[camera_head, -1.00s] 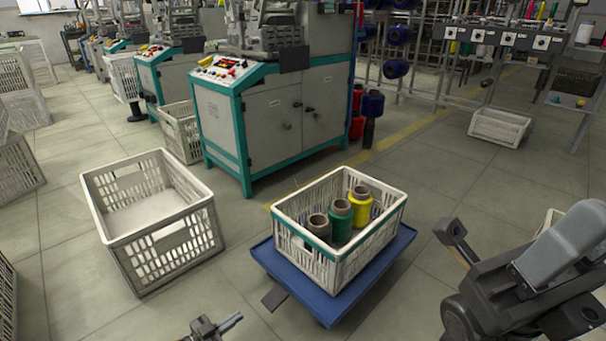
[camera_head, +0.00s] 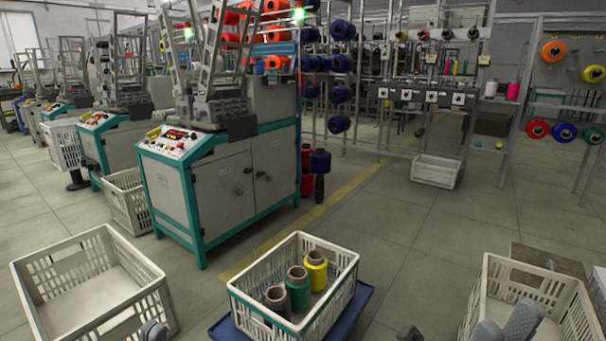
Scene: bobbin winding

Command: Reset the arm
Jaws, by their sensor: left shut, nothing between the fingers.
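Parts of my right arm show at the bottom right. A dark piece at the bottom edge (camera_head: 410,334) seems to be the end of my right gripper, cut off by the frame, so its jaws cannot be made out. Neither gripper is seen touching a crate or a bobbin.
A white crate (camera_head: 342,262) with brown, green and yellow bobbins stands on a blue cart (camera_head: 358,306). An empty white crate (camera_head: 150,275) stands left, another crate (camera_head: 487,285) right. A teal-framed winding machine (camera_head: 205,195) stands behind.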

